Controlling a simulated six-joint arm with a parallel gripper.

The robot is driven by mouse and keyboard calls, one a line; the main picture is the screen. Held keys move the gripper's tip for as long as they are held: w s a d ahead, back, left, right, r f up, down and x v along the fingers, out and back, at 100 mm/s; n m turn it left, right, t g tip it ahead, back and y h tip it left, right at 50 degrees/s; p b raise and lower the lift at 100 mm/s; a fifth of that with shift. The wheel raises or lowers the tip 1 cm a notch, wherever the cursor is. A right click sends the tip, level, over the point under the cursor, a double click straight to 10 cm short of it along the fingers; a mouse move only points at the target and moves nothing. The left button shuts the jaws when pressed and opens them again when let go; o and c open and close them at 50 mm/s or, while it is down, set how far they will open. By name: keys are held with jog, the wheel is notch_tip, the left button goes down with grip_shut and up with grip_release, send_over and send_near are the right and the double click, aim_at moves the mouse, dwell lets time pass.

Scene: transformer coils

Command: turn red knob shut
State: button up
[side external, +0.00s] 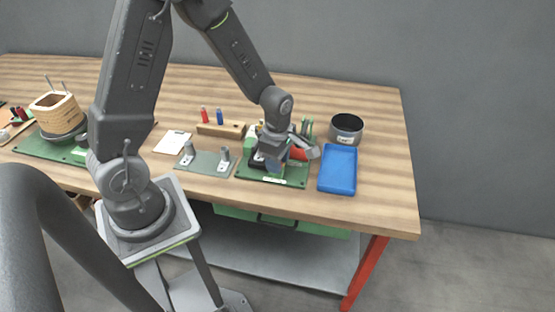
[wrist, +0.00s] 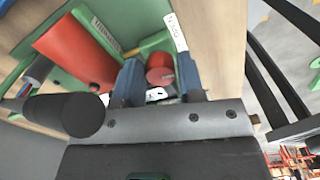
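The red knob (wrist: 160,69) shows in the wrist view as a small red cylinder between my gripper's two blue-grey fingers. My gripper (wrist: 161,75) has one finger on each side of the knob, very close to it. I cannot tell whether the fingers touch it. In the side view my gripper (side external: 272,160) is low over the green fixture plate (side external: 290,183) and hides the knob there. A larger red cylinder (wrist: 75,52) lies left of the fingers in the wrist view, and also shows in the side view (side external: 298,153).
A black cylinder (wrist: 64,116) is close to my gripper's left side. A blue tray (side external: 338,170) and a dark round pot (side external: 346,129) stand right of the fixture. A grey plate with posts (side external: 207,167) lies left.

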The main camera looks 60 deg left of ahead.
jog(key=o, duration=0.3)
jog(key=shift+o, duration=0.2)
notch_tip(320, 180, up, 14)
dwell(0.4)
jog(key=shift+f, duration=0.1)
